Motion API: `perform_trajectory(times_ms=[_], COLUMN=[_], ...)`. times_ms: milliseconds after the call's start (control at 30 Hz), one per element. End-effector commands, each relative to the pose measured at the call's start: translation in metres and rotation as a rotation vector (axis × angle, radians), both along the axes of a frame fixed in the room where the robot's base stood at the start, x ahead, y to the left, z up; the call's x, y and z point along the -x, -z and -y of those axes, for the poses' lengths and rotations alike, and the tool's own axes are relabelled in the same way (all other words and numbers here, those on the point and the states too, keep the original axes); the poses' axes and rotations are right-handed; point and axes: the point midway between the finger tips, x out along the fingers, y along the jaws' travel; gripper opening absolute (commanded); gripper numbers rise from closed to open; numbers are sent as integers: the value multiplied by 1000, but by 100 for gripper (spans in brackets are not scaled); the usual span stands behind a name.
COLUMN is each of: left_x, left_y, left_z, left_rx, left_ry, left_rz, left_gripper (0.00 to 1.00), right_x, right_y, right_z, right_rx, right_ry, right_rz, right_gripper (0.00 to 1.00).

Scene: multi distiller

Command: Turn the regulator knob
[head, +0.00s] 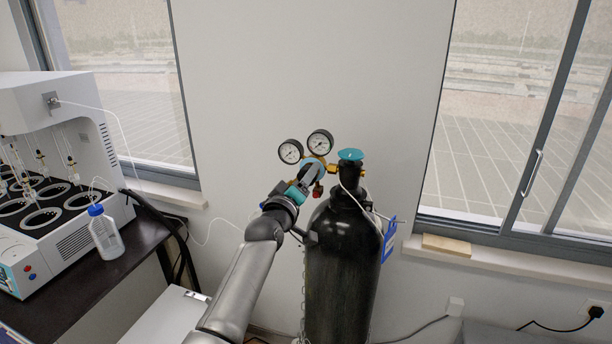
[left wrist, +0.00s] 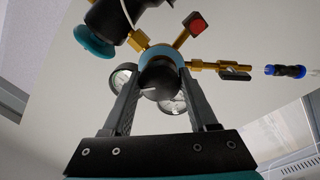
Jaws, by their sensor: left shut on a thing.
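The regulator with two round gauges (head: 320,142) sits at the top of a dark gas cylinder (head: 343,255). My left gripper (head: 313,172) reaches up to the regulator from the lower left. In the left wrist view, the two fingers of my left gripper (left wrist: 160,76) are on either side of the round black regulator knob (left wrist: 159,83) and shut on it. The knob's far side, at the blue and brass regulator body, is partly hidden. In the head view my gripper covers the knob. My right gripper is in neither view.
A teal valve handwheel (head: 350,155) stands just right of the regulator. On the left, a dark bench (head: 75,295) holds a white distiller (head: 75,225) and a blue-capped bottle (head: 105,235). A plain wall is behind.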

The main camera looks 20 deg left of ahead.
Motion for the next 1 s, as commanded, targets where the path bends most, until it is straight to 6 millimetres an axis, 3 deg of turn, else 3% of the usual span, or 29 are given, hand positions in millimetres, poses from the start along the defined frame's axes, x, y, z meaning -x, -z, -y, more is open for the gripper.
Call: perform_trajectory(times_ms=[500,1000], left_x=[0,0], left_y=[1,0], left_z=[1,1], left_rx=[369,451], left_ry=[2,1], left_rz=[-15,-16], left_gripper=[3,3], right_x=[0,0], right_y=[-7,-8], right_z=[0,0], right_rx=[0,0], right_ry=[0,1], right_rz=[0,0], right_gripper=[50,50])
